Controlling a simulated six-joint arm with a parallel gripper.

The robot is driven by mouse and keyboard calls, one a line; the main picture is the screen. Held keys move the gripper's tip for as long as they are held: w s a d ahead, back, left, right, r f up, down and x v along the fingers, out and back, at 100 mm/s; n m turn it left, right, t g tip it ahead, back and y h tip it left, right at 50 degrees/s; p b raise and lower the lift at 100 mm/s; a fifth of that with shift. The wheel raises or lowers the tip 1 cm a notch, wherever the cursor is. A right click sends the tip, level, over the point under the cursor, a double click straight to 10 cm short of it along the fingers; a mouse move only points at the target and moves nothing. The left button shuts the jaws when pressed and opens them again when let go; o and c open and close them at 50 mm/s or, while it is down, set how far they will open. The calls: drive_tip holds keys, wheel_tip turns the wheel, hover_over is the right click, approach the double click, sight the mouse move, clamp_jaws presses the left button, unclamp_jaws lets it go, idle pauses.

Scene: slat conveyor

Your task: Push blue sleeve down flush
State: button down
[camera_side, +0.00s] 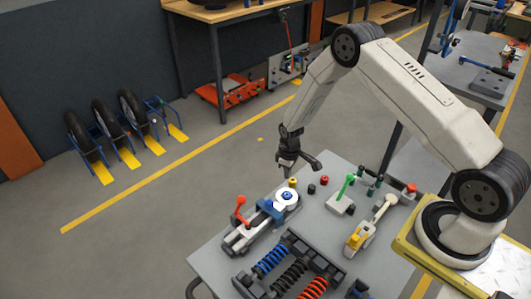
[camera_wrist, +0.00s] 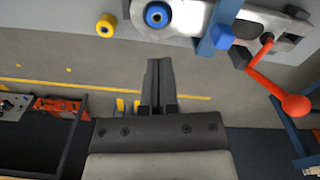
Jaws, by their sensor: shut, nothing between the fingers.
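The blue sleeve (camera_side: 287,195) sits upright in the round eye of a pale metal link (camera_side: 262,222), its top ring showing. How far it stands above the eye's rim is hard to tell. In the wrist view the sleeve (camera_wrist: 157,15) shows its dark centre hole at the top edge, in the end of the link (camera_wrist: 187,18). A clamp with a blue jaw (camera_wrist: 224,27) and a red handle (camera_side: 240,205) holds the link. My gripper (camera_side: 288,174) is shut and empty, pointing down above the table's far edge, beyond the sleeve and apart from it. Its fingers (camera_wrist: 159,62) show pressed together.
A yellow bushing (camera_side: 292,181) stands close by the sleeve, with a black one (camera_side: 311,189) and a red one (camera_side: 324,180) to its right. A green-handled tool (camera_side: 345,190) stands further right. A rack of coil springs (camera_side: 291,272) fills the front of the table.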

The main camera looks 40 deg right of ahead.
sight(286, 194)
drive_tip(key=shift+d+f, duration=0.2)
drive_tip(key=shift+f, duration=4.35)
drive_tip(key=shift+r, duration=3.55)
